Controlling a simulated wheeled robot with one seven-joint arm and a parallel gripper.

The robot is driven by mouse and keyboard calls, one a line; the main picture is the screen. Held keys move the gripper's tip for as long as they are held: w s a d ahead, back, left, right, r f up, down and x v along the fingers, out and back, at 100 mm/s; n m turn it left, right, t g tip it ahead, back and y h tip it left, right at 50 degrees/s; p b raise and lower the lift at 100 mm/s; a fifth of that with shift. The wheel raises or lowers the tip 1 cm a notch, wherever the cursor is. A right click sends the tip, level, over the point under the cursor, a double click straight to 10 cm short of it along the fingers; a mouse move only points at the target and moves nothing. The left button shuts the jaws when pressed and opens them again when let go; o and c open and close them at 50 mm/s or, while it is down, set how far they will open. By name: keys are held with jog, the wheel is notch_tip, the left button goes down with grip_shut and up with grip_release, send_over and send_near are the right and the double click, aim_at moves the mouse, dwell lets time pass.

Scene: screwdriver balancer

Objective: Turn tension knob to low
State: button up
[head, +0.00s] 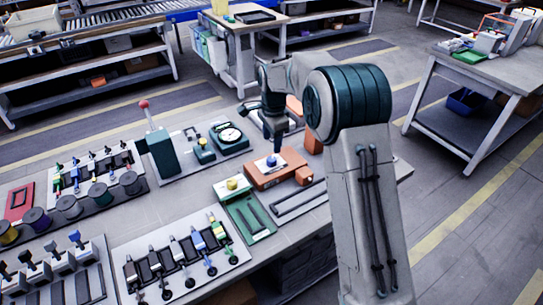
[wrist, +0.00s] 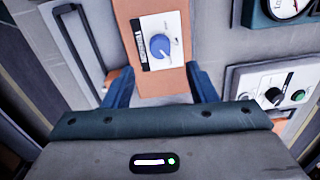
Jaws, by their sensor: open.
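A blue round knob (wrist: 160,46) sits on a white label plate on an orange unit (wrist: 165,84) in the wrist view. In the head view the blue knob (head: 272,161) shows on top of the orange unit (head: 262,181), on the bench. My gripper (wrist: 160,68) is open and empty, its blue fingers spread on either side of the orange unit in the picture, just below the knob. In the head view my gripper (head: 277,140) points down above the orange unit, near the knob.
A green unit with a yellow knob (head: 232,184) stands left of the orange unit. A dial gauge (head: 230,135) and a red-knobbed lever (head: 145,104) stand behind. A panel with black and green knobs (wrist: 275,96) is at right in the wrist view. Several screwdrivers lie at front left.

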aim_at(271, 159)
jog(key=f, duration=0.8)
jog(key=shift+w+p, duration=0.2)
jog(key=shift+p, duration=0.1)
jog(key=c, duration=1)
